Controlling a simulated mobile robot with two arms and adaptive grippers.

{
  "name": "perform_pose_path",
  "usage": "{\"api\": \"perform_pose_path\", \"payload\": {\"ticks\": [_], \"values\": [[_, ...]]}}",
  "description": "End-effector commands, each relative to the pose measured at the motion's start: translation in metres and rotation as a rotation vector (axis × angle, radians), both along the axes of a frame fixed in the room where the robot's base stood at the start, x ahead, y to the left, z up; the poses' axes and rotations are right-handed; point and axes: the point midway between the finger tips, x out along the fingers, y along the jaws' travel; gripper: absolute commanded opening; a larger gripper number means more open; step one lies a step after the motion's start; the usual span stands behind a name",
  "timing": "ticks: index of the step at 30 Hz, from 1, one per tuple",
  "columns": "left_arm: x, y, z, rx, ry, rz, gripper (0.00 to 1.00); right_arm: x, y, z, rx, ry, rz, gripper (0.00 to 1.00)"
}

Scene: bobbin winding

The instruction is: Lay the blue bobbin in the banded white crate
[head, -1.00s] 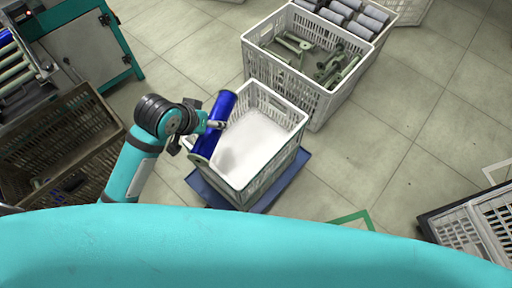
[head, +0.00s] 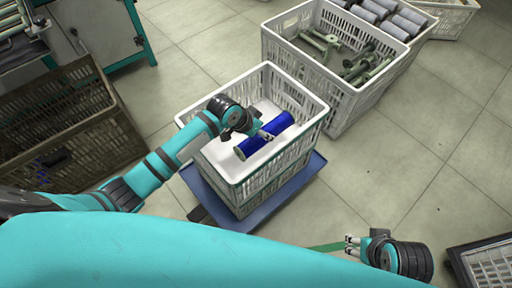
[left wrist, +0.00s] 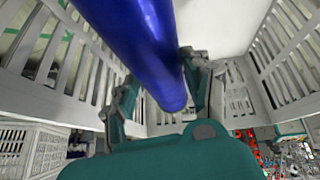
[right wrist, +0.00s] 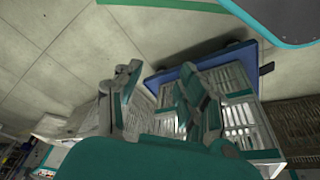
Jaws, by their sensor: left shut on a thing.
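The blue bobbin (head: 281,123) lies slantwise inside the white crate (head: 285,158), below its rim and over the white inside. I cannot tell whether it touches what is under it. My left gripper (head: 263,133) is shut around the bobbin near its middle. The left wrist view shows the bobbin (left wrist: 145,45) between the fingers (left wrist: 158,95), with slatted crate walls on both sides. A green band shows on the crate in the right wrist view (right wrist: 262,154). My right gripper (head: 352,245) is open and empty, out over the floor right of the crate.
The crate stands on a blue dolly (head: 308,172). A larger white crate (head: 345,105) with green and grey spools stands behind right. A brown crate (head: 110,135) is at left, near a teal-framed machine (head: 95,30). Floor at right is clear, with a dark-rimmed crate (head: 490,265) at the edge.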

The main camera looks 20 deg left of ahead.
Motion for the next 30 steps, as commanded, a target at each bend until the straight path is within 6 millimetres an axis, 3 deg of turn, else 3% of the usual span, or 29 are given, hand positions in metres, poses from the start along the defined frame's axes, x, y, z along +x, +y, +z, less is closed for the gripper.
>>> {"api": "perform_pose_path", "payload": {"ticks": [3, 6, 15, 22, 30], "values": [[-0.001, -0.001, -0.025, -0.001, 0.004, 0.0, 0.07, -0.008, -0.001, 0.019, 0.001, -0.015, -0.001, 0.4], [-0.001, -0.001, -0.043, 0.0, 0.002, 0.0, 0.07, -0.007, -0.001, 0.007, 0.0, -0.009, -0.001, 0.4], [-0.001, -0.001, -0.073, -0.001, 0.002, 0.0, 0.07, -0.002, 0.0, -0.002, 0.004, -0.029, 0.001, 0.4], [-0.001, -0.001, -0.09, -0.001, 0.002, 0.0, 0.07, 0.036, 0.011, 0.008, 0.041, -0.21, 0.015, 0.4], [-0.001, -0.001, -0.091, -0.001, 0.0, 0.0, 0.07, 0.041, 0.013, 0.011, 0.046, -0.235, 0.017, 0.4]]}}
